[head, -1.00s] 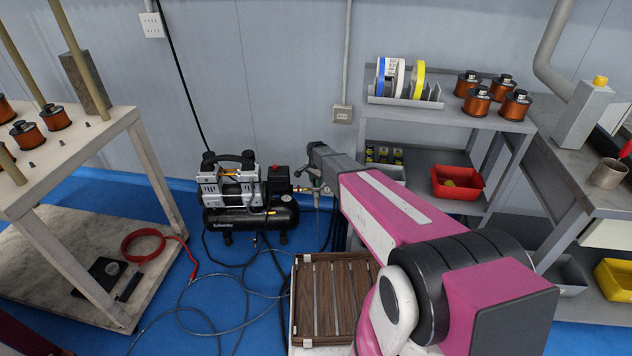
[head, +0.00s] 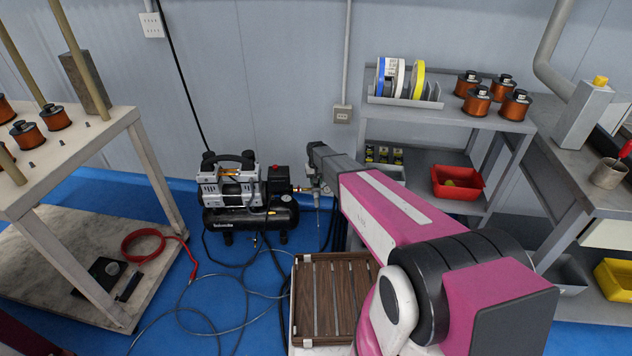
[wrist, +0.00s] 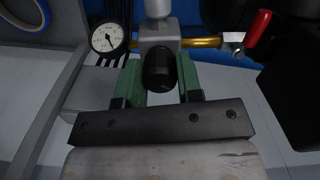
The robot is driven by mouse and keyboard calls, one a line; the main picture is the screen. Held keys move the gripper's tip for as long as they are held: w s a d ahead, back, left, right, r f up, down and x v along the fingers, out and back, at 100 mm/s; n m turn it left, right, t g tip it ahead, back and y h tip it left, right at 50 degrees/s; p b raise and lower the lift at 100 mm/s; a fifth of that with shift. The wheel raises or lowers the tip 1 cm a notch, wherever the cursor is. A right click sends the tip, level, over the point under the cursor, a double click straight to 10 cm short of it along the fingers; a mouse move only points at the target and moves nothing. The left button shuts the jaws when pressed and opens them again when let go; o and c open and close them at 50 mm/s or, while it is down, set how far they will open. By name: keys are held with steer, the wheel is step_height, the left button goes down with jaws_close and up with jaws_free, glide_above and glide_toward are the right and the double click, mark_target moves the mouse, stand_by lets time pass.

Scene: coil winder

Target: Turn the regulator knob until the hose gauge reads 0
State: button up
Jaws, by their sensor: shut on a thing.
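The regulator knob (wrist: 159,70) is a dark, round knob under a grey regulator body (wrist: 158,38) in the wrist view. My gripper (wrist: 160,82) has its two green fingers on either side of the knob and is shut on it. The hose gauge (wrist: 107,37), a small white dial with a dark needle, sits left of the regulator. Its needle points down and a little right; the numbers are too small to read. In the head view my gripper (head: 313,183) is at the regulator, right of the compressor (head: 245,195); the knob and dial cannot be made out there.
A brass pipe (wrist: 203,42) and a red-handled valve (wrist: 257,26) lie right of the regulator. A slatted wooden crate (head: 298,300) stands below my arm. A shelf with a red bin (head: 457,183) is to the right. Hoses lie on the blue floor.

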steer(key=n, duration=1.1)
steer(key=shift+n, duration=0.4)
steer(key=n, duration=1)
steer(key=shift+n, duration=0.3)
steer(key=o, duration=0.9)
step_height(320, 180, up, 11)
steer(key=shift+f, duration=0.1)
